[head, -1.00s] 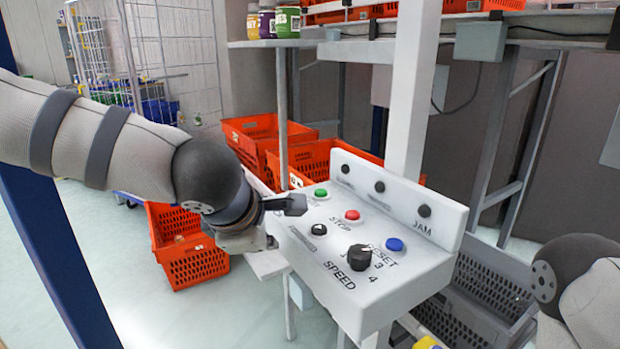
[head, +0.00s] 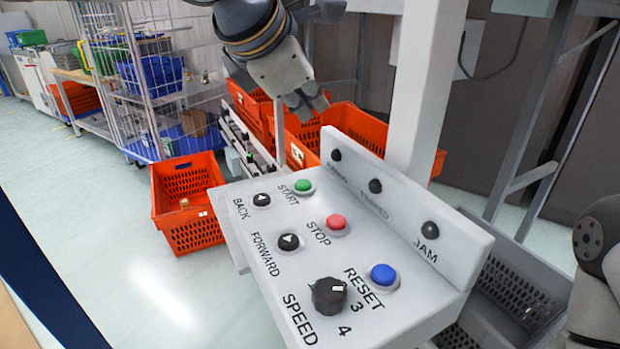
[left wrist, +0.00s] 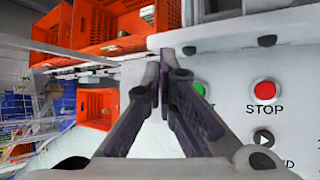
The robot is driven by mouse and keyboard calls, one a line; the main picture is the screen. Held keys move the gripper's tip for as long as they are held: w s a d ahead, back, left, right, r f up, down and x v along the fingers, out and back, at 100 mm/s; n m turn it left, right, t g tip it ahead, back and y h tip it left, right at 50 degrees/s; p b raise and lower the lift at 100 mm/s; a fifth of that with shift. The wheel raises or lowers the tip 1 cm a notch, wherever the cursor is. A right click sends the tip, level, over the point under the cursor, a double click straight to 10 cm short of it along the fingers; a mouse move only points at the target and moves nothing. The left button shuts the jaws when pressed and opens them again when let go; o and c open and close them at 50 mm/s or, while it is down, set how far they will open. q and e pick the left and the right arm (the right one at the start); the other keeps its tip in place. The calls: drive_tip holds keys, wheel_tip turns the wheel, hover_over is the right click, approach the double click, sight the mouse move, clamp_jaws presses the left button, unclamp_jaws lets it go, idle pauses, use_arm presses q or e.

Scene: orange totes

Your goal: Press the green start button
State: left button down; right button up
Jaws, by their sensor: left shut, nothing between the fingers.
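My left gripper (head: 308,108) is above the panel's far end, shut and empty, fingers pointing down. In the head view it appears above the green button and apart from it. In the left wrist view the shut fingers (left wrist: 164,57) partly hide the green button (left wrist: 199,88), which shows just right of them. My right gripper is out of view; only part of my right arm shows at the right edge.
Beside the green button are a red STOP button (head: 336,222), a blue RESET button (head: 383,275), black BACK and FORWARD buttons and a speed knob (head: 329,296). A raised back strip with dark lamps (head: 430,230) and a white post (head: 428,90) stand behind. Orange totes (head: 187,205) lie beyond.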

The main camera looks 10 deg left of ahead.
sight(308, 185)
use_arm(q)
drive_tip(key=shift+w+f, duration=0.1)
drive_tip(key=shift+f, duration=4.35)
drive_tip(key=shift+f, duration=0.45)
